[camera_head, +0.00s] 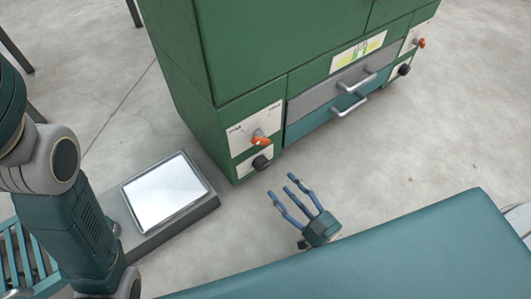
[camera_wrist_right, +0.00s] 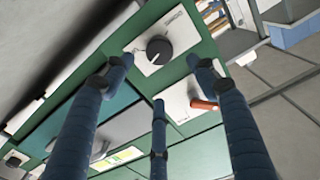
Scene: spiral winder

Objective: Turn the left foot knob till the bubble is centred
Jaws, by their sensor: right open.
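The green cabinet (camera_head: 235,60) stands at the top of the head view. The black left foot knob (camera_head: 261,163) is low on its left white plate, under an orange lever (camera_head: 260,139). The knob also shows in the right wrist view (camera_wrist_right: 159,50), beyond and between the fingers. A yellow-green gauge panel (camera_head: 358,50) is above the drawers; its bubble is too small to read. My right gripper (camera_head: 283,187) is open and empty, in front of the knob and apart from it. My left arm is at the left; its gripper is out of view.
A second black knob (camera_head: 404,69) and orange lever (camera_head: 420,43) are on the cabinet's right side. Drawer handles (camera_head: 349,107) stick out between the two sides. A grey block with a pale panel (camera_head: 165,193) lies left of the knob. Bare floor is in front of the cabinet.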

